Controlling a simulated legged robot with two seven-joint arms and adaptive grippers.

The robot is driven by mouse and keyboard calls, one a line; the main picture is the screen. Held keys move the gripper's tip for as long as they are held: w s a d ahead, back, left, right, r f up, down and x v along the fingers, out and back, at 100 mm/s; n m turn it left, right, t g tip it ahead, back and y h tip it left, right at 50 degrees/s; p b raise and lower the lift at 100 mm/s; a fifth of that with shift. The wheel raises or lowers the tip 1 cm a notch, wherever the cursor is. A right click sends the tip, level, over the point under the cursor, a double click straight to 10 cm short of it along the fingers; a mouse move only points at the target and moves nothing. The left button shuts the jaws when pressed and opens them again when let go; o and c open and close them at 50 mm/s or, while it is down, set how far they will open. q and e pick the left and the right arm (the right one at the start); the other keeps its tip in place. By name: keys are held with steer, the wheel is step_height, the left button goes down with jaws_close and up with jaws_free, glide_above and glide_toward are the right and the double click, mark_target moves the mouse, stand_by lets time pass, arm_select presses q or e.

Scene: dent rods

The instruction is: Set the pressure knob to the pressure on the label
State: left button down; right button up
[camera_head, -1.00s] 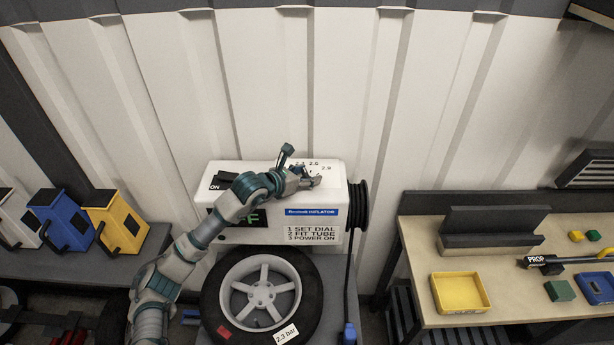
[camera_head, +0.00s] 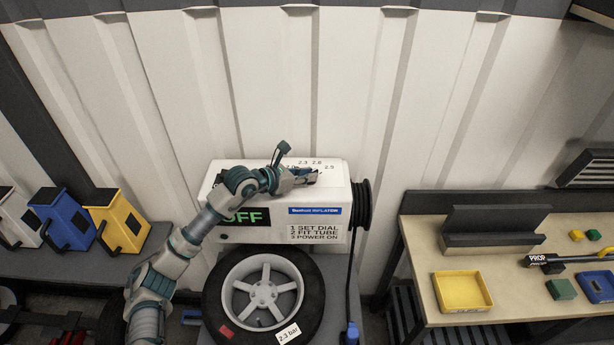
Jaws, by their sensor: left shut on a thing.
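The white tyre inflator (camera_head: 228,235) stands against the wall, with a display reading OFF (camera_head: 245,217) and printed steps on its front. On its top are dial marks, with 2.3 (camera_head: 303,162) and 2.9 readable. My left gripper (camera_head: 306,177) is at the dial on the inflator's top, shut on the pressure knob, which its fingers mostly hide. I cannot read where the knob points. The label (camera_head: 288,334) on the tyre (camera_head: 216,297) reads 2.3 bar. My right gripper is not in view.
A black hose reel (camera_head: 361,205) is on the inflator's right side, its hose hanging to a blue end (camera_head: 351,333). Yellow, blue and white cans stand at left. A workbench (camera_head: 430,275) at right holds a yellow tray (camera_head: 462,308) and small blocks.

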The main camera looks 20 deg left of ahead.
arm_select(q)
steer(key=shift+w+a+f+m+g+h+b, duration=0.1)
steer(key=shift+a+f+m+g+h+b, duration=0.15)
steer(key=shift+m+g+h, duration=0.3)
steer(key=shift+w+m+g+h+b, duration=0.1)
steer(key=shift+m+g+h+b, duration=0.55)
steer(key=shift+m, duration=0.3)
steer(key=shift+r+m+g+h, duration=0.1)
steer(key=shift+m+g+h, duration=0.3)
steer(key=shift+m+g, duration=0.3)
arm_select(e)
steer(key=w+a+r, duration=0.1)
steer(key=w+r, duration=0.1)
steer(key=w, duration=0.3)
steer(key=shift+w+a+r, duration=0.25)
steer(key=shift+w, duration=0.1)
